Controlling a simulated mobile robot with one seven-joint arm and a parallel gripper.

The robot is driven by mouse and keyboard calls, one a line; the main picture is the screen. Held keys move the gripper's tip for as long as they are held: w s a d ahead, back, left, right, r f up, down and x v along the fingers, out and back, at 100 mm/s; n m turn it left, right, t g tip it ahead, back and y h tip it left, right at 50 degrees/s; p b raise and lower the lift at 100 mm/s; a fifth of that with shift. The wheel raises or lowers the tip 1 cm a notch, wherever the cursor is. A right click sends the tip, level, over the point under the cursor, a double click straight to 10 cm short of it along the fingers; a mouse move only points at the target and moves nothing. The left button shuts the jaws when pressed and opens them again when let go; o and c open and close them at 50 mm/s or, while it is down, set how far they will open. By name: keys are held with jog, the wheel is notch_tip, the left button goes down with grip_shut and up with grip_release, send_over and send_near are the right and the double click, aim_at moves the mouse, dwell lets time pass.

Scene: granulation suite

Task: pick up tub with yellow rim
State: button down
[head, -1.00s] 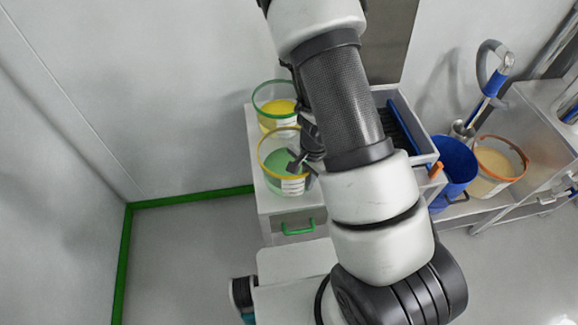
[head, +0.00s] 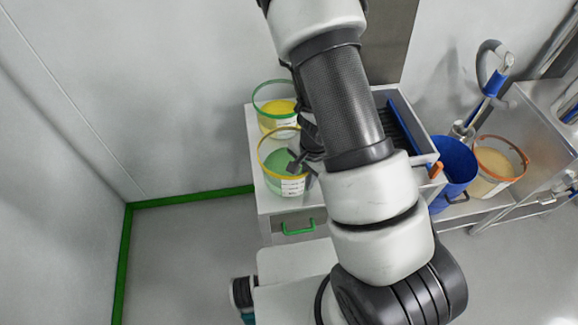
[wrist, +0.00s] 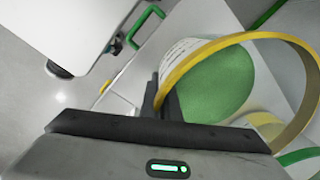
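The tub with yellow rim (head: 271,180) stands on the white cabinet top at its front left. It is clear-walled, with green contents and a white label, and looks tilted. My gripper (head: 301,162) is at its right side in the head view. In the wrist view the tub (wrist: 215,85) fills the upper right, its rim running down between my gripper's fingers (wrist: 163,85). The fingers look closed together on the rim and wall. The fingertips are partly hidden, and I cannot tell whether the tub's base still touches the cabinet.
A green-rimmed tub with yellow contents (head: 275,112) stands close behind. A grey tray (head: 421,142) lies to the right, partly behind my arm. Beyond are a blue bucket (head: 455,165) and an orange-rimmed tub (head: 490,180). The cabinet has a green handle (head: 298,228). Floor at left is clear.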

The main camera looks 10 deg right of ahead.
notch_tip(320, 180, up, 10)
jog(key=p, duration=0.3)
dwell(0.4)
jog(key=shift+r, duration=0.1)
dwell(1.1)
